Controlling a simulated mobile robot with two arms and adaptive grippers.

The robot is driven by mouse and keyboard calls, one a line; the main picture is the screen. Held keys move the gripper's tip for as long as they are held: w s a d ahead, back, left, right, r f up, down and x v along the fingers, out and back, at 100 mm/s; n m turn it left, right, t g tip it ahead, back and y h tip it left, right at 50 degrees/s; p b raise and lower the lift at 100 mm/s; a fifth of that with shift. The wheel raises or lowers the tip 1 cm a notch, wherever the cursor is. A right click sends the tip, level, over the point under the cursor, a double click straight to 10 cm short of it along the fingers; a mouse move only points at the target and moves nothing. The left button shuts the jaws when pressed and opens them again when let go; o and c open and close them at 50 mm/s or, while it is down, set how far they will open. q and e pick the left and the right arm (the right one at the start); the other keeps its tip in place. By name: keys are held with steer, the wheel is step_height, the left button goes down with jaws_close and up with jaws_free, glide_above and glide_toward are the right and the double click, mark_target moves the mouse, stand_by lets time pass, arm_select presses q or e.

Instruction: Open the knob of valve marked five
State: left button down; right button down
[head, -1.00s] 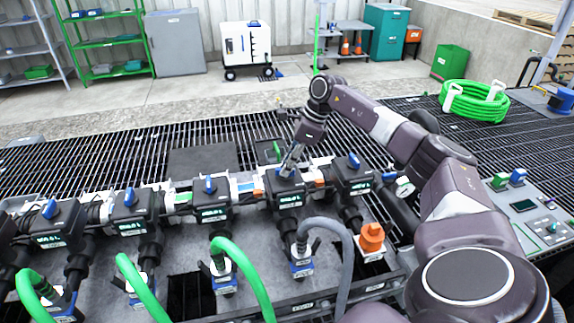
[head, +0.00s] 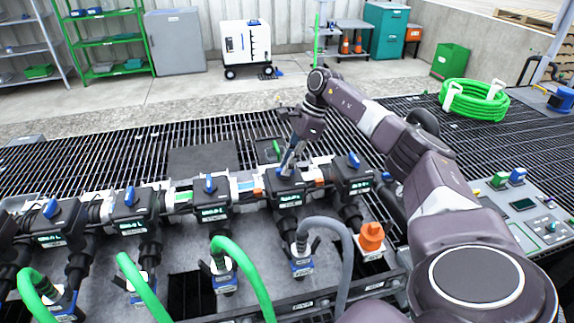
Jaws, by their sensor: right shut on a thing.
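A row of black valves with blue knobs runs along the manifold. My right gripper (head: 287,168) reaches down from above onto the valve (head: 287,192) second from the right end and is shut on its blue knob (head: 284,172), which the fingers partly hide. The green displays on the valve fronts are too small to read surely, so I cannot confirm which is marked five. The other blue knobs, such as the one on the rightmost valve (head: 353,160) and the one to the left (head: 210,184), stand free. My left gripper is not in view.
Green hoses (head: 246,275) and a grey hose (head: 345,262) rise in front of the valves. An orange fitting (head: 371,237) stands at the right. A control panel (head: 530,215) lies at far right. Dark grating (head: 110,160) behind the manifold is mostly clear.

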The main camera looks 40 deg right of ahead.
steer(key=shift+r, duration=0.1)
steer(key=c, duration=2)
jaws_free()
steer(key=v, duration=1.2)
steer(key=shift+s+d, duration=0.1)
steer(key=shift+d, duration=0.05)
steer(key=shift+s, duration=0.1)
